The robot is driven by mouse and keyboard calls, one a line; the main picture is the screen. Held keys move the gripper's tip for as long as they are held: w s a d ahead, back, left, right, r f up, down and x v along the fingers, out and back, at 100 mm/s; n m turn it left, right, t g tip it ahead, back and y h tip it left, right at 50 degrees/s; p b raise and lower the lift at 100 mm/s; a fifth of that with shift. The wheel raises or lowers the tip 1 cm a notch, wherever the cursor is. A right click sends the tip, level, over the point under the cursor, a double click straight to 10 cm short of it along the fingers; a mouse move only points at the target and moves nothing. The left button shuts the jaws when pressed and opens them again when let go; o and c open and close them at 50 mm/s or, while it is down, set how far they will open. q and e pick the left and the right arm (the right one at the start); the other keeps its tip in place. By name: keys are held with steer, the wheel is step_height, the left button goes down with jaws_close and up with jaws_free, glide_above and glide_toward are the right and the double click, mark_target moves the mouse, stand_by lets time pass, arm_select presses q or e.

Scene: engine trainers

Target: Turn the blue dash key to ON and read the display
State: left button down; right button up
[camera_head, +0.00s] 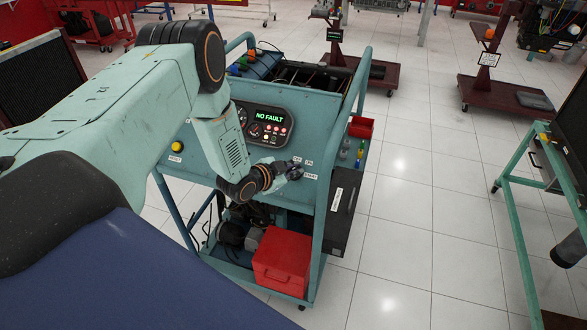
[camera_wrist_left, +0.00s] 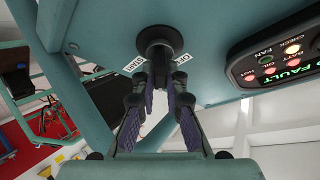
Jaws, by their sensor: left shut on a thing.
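The teal engine trainer's dash panel (camera_head: 240,155) has a display (camera_head: 269,118) with green text reading "NO FAULT". Gauges and red lamps sit beside and below it. My left gripper (camera_head: 293,171) is at the panel's lower right, beside labels that include START (camera_head: 310,176). The gripper is shut on the key, which is mostly hidden between the fingertips. The key's exact angle cannot be told. My right gripper is not in view.
A red box (camera_head: 283,262) sits on the trainer's lower shelf. A small red bin (camera_head: 361,127) and bottles are on its right side. A teal frame (camera_head: 515,220) stands at the far right. The tiled floor (camera_head: 400,220) between is clear.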

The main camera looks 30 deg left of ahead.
arm_select(q)
steer(key=shift+s+a+f, duration=0.1)
steer(key=shift+s+f, duration=0.2)
steer(key=shift+f, duration=0.05)
steer(key=c, duration=1.4)
jaws_free()
steer(key=shift+r, duration=0.1)
steer(key=shift+w+a, duration=0.1)
steer(key=shift+w, duration=0.05)
steer(key=shift+w+r, duration=0.1)
steer(key=shift+s+r, duration=0.3)
steer(key=shift+s, duration=0.25)
steer(key=v, duration=1.1)
